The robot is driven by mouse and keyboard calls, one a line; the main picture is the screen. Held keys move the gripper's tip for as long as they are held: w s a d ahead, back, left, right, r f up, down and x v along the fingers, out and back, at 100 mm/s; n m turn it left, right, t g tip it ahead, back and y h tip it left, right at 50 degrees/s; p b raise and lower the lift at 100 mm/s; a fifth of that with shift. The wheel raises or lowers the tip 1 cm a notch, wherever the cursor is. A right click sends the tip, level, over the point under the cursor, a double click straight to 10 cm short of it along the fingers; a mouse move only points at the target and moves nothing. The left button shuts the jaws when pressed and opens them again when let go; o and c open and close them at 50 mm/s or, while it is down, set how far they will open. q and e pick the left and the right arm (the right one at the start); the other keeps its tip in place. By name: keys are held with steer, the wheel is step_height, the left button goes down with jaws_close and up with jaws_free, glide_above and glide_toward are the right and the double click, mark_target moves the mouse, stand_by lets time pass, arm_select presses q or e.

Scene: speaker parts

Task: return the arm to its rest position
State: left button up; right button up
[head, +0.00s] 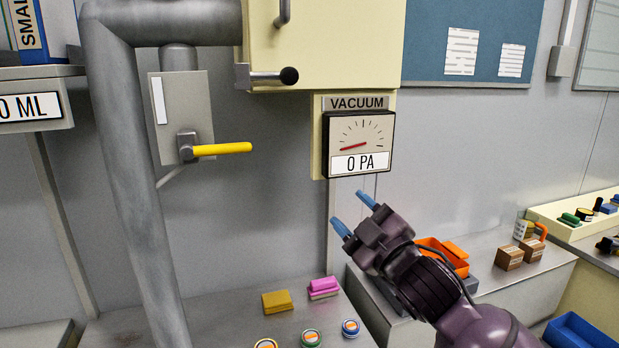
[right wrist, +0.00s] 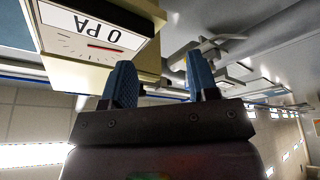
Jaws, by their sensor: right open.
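My right gripper (head: 354,214) is raised in front of the wall, just below the vacuum gauge. Its two blue fingers are apart with nothing between them. They also show in the right wrist view (right wrist: 156,84), open and empty. The gauge (head: 358,145) reads 0 PA under a VACUUM label; it also shows upside down in the right wrist view (right wrist: 100,30). The right arm (head: 470,320) comes in from the lower right. My left gripper is not in view.
A yellow lever (head: 222,149) sticks out from a grey box on the left pipe (head: 130,200). A cream cabinet (head: 325,45) with a black-knobbed handle hangs above. Sponges (head: 277,301) and small tins (head: 311,338) lie on the bench below. An orange bin (head: 438,262) stands behind the right arm.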

steer(key=s+d+f+m+h, duration=0.25)
steer(key=d+f+m, duration=0.2)
steer(key=f, duration=0.45)
steer(key=s+d+f+m+g+h, duration=0.1)
steer(key=s+d+f+m+h, duration=0.15)
steer(key=d+f, duration=0.45)
steer(key=s+d+f+m+h, duration=0.2)
steer(key=f+m+h, duration=0.15)
steer(key=f, duration=0.75)
steer(key=s+d+f+m+g+h, duration=0.1)
steer(key=s+d+f+m+g, duration=0.1)
steer(key=s+f, duration=0.6)
steer(key=s+d+f+m+g+h, duration=0.2)
steer(key=s+d+f+g, duration=0.1)
steer(key=s+f, duration=0.5)
steer(key=s+d, duration=0.1)
steer(key=s, duration=0.2)
steer(key=shift+d+f, duration=0.35)
